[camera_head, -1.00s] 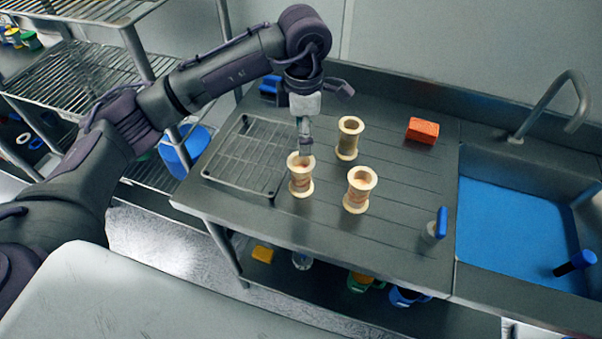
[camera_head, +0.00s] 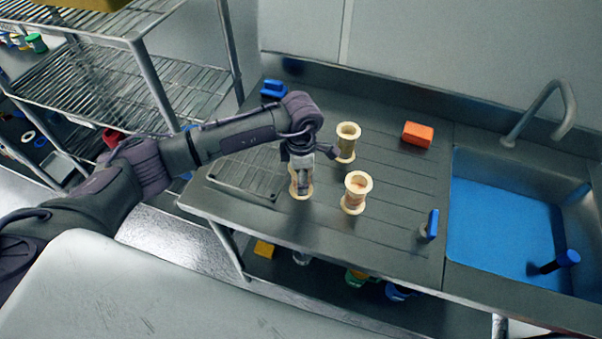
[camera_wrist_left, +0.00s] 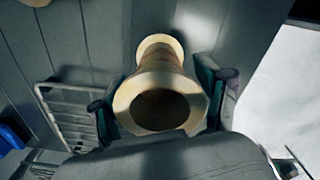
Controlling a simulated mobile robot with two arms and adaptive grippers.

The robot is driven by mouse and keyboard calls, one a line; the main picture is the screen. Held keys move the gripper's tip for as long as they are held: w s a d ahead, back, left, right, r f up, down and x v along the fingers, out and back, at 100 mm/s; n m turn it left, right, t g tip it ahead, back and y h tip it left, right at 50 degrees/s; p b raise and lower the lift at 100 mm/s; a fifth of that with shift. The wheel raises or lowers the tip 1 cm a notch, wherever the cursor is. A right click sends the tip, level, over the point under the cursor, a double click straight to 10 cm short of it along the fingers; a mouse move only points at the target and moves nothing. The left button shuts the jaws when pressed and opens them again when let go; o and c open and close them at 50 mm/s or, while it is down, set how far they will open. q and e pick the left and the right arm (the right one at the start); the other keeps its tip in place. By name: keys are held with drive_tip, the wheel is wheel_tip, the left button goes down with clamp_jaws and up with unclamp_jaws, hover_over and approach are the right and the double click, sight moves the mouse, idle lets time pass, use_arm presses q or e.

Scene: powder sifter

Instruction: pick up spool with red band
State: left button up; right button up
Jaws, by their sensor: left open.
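Three cream-rimmed spools stand upright on the grey counter. The left spool (camera_head: 300,193) is largely hidden behind my left gripper (camera_head: 302,176) in the head view. In the wrist view the left spool (camera_wrist_left: 160,90) is seen from above, its hollow end between the two open fingers of my left gripper (camera_wrist_left: 158,104), one on each side. I cannot tell whether the fingers touch it. The front right spool (camera_head: 356,193) has a pinkish-red middle. The back spool (camera_head: 347,142) looks tan to olive. The left spool's band colour is not clear now. My right gripper is out of view.
A wire rack (camera_head: 243,178) lies left of the spools. A red-orange block (camera_head: 419,134) is at the back and a blue-handled tool (camera_head: 431,225) at the right front. The blue sink (camera_head: 505,215) with a tap is further right. Wire shelves (camera_head: 110,75) stand at the left.

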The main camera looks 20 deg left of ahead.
use_arm(q)
drive_tip(key=shift+f, duration=0.1)
drive_tip(key=c, duration=1.2)
